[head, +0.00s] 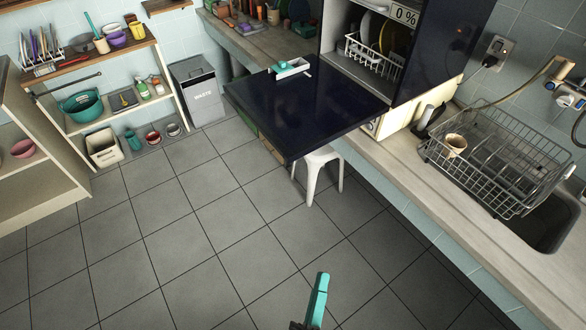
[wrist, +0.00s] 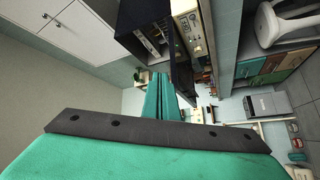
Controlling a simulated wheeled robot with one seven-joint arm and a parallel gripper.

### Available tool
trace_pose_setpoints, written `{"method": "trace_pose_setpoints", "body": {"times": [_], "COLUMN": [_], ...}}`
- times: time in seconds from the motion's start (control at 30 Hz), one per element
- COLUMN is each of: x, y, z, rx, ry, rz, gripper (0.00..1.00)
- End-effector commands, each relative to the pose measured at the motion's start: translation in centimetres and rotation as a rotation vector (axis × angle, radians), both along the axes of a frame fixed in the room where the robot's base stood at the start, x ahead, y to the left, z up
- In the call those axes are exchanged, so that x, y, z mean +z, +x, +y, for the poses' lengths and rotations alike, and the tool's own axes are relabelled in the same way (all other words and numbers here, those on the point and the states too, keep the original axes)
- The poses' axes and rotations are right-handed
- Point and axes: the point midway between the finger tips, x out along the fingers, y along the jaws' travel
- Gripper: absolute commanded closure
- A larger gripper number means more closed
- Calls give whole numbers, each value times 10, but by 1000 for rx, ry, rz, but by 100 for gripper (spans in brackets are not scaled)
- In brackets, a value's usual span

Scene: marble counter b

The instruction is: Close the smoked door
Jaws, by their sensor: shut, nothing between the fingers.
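The smoked door (head: 315,112) is a dark, glossy panel in the head view. It stands open, lying about flat and reaching out from the front of a cabinet with a rack of dishes (head: 372,58) inside. My gripper (head: 320,278) is teal and low in the head view, above the floor, well apart from the door. In the wrist view its fingers (wrist: 166,98) are together with nothing between them. The dark door shows partly, nearly edge-on, beyond them in that view (wrist: 181,75).
A small white and teal item (head: 289,68) is on the door's far part. A white stool (head: 318,172) stands under its near edge. A wire dish rack (head: 495,160) stands on the counter at right. A waste bin (head: 197,90) and shelves stand at back left. The tiled floor is clear.

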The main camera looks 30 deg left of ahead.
Motion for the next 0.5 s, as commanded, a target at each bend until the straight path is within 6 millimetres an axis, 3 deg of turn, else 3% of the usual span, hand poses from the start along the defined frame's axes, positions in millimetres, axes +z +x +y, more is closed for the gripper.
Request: {"method": "trace_pose_setpoints", "body": {"times": [0.23,0.5], "x": [10,8], "y": [60,122], "z": [41,84], "rx": [12,10], "ry": [-482,-998], "rz": [-310,-660], "gripper": [100,100]}}
